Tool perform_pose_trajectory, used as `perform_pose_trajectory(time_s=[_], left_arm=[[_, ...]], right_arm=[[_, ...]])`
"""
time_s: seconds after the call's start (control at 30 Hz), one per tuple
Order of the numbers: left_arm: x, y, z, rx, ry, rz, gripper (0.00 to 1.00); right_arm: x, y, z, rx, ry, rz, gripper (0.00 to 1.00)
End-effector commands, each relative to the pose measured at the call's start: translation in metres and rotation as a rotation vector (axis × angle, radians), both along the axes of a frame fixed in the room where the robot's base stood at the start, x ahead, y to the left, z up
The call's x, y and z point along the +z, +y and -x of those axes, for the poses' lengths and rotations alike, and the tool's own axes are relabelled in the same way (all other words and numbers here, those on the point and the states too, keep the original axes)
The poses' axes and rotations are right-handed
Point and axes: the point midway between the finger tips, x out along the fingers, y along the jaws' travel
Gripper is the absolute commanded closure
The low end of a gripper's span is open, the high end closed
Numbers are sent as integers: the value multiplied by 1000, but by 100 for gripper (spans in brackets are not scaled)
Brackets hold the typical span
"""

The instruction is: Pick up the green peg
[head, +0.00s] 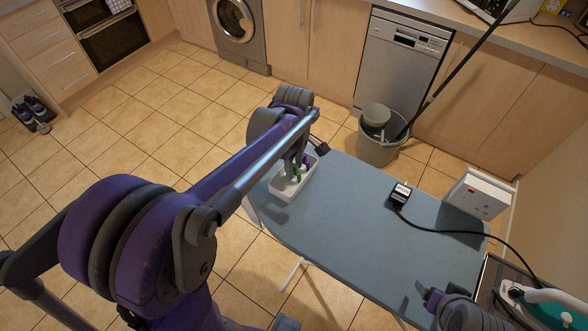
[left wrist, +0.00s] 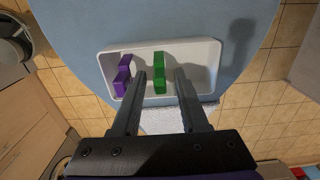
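The green peg (left wrist: 159,66) stands in a white tray (left wrist: 205,52) in the left wrist view. It also shows partly in the head view (head: 297,178). My left gripper (left wrist: 160,76) is open, with its two fingers apart on either side of the green peg in the picture. I cannot tell how far above the peg the fingertips are. A purple peg (left wrist: 122,76) stands to the left of the green one in the same tray, outside the fingers. My right gripper (head: 429,293) is low at the right of the head view, away from the tray; its opening is unclear.
The tray sits at the far left end of a blue ironing board (head: 350,225). A black plug (head: 400,193) with a cord lies on the board, near a white socket box (head: 482,194). An iron (head: 545,305) is at bottom right. A bucket (head: 380,150) stands behind.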

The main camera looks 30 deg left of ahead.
Motion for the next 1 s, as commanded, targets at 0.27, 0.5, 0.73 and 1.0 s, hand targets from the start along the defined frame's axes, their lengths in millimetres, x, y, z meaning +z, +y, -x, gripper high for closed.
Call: perform_pose_trajectory(time_s=[0.27,0.5,0.73,1.0], left_arm=[[0,0,0,0,0,0,100],[0,0,0,0,0,0,100],[5,0,0,0,0,0,100],[42,0,0,0,-1,0,100]], right_arm=[[0,0,0,0,0,0,27],[0,0,0,0,0,0,27],[1,0,0,0,0,0,27],[4,0,-2,0,-3,0,27]])
